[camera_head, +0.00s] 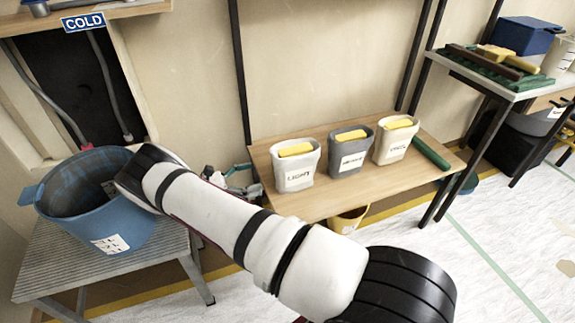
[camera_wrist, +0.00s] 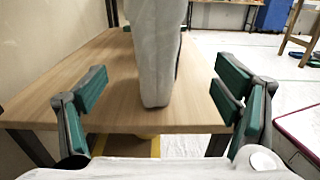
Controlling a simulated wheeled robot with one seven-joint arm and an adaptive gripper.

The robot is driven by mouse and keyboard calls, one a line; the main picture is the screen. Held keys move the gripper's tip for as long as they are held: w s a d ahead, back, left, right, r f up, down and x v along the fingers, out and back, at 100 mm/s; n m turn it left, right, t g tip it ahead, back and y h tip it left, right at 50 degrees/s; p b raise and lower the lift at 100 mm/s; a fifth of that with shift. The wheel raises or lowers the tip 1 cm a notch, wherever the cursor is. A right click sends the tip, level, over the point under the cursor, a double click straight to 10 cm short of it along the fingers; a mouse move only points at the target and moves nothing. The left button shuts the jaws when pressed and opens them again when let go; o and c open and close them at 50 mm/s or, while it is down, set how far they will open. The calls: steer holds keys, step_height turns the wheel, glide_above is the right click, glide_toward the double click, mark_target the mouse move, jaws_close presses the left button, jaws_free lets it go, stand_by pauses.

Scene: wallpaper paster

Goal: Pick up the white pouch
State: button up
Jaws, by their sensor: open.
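The white pouch (camera_head: 296,166) with a dark-lettered label and a yellow piece at its top stands upright on the wooden shelf at its left end. It is the leftmost of three pouches. In the wrist view the white pouch (camera_wrist: 156,50) stands ahead, its lower part showing and its top cut off by the picture edge. My gripper (camera_wrist: 160,92) is open, its green-padded fingers to either side of the pouch's line, with a gap on each side. In the head view my gripper (camera_head: 228,180) is left of the pouch, partly hidden by my arm.
A grey pouch (camera_head: 349,151) and a cream pouch (camera_head: 395,140) stand to the right on the wooden shelf (camera_head: 310,206). A green roll (camera_head: 431,153) lies at its right end. A blue bucket (camera_head: 150,236) stands on a grey bench at left. A yellow bucket (camera_head: 347,221) is under the shelf.

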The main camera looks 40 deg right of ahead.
mark_target(291, 163)
steer(key=x, duration=1.3)
steer(key=shift+w+d+b, duration=0.15)
steer(key=shift+d+b, duration=0.25)
steer(key=c, duration=1.8)
steer(key=shift+r, duration=0.5)
steer(key=shift+c, duration=0.2)
steer(key=s+r+p, duration=0.2)
steer(key=s, duration=0.6)
steer(key=s+a+r+p, duration=0.1)
steer(key=s+r+p, duration=0.1)
steer(key=s, duration=0.6)
steer(key=shift+p, duration=0.85)
steer(key=shift+w+a+r, duration=0.1)
steer(key=shift+a, duration=0.05)
